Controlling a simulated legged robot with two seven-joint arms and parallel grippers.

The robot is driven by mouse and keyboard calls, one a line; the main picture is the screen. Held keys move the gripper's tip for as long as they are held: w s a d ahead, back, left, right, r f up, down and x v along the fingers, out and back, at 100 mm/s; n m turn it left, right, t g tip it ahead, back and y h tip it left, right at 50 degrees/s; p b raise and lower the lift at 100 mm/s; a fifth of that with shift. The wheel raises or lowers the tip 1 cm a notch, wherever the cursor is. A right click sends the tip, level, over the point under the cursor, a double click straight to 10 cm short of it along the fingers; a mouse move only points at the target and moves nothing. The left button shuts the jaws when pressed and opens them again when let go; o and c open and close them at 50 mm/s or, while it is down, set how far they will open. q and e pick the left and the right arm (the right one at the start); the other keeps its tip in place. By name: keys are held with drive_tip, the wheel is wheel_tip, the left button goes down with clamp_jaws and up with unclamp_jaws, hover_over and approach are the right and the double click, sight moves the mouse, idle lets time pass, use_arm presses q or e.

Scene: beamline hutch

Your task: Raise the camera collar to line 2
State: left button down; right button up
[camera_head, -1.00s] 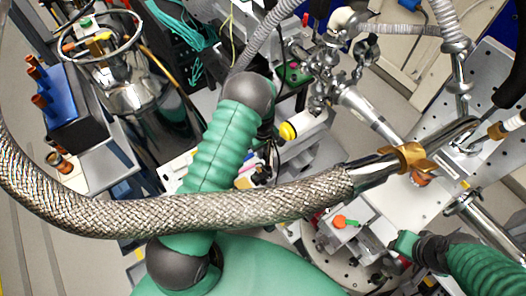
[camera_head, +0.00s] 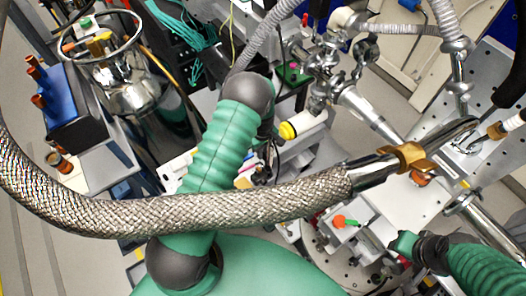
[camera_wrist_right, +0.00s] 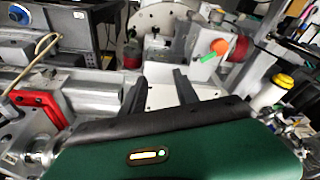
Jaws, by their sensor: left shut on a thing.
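My left arm rises from the lower middle of the head view and bends over at its wrist. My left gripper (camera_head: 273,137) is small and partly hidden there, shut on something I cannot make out. A yellow-capped white cylinder (camera_head: 288,130) is close beside it. This cylinder also shows in the right wrist view (camera_wrist_right: 283,81). My right gripper (camera_head: 400,243) is at the lower right of the head view. In the right wrist view its two dark fingers (camera_wrist_right: 160,76) stand apart with nothing between them. I cannot make out the camera collar or its lines.
A braided metal hose (camera_head: 200,215) crosses the head view in front of my left arm. An orange knob (camera_head: 339,221) sits on a grey block near my right gripper. A blue rack (camera_head: 68,100) and a shiny dewar (camera_head: 140,98) stand at the left.

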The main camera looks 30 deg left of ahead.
use_arm(q)
drive_tip(key=shift+w+a+r, duration=0.15)
drive_tip(key=shift+w, duration=0.05)
wheel_tip(320, 180, up, 4)
drive_tip(key=shift+r+p, duration=0.1)
drive_tip(key=shift+p, duration=0.75)
drive_tip(key=c, duration=1.4)
unclamp_jaws()
drive_tip(key=shift+o, duration=0.2)
drive_tip(key=shift+f, duration=0.25)
drive_tip(key=shift+r, duration=0.15)
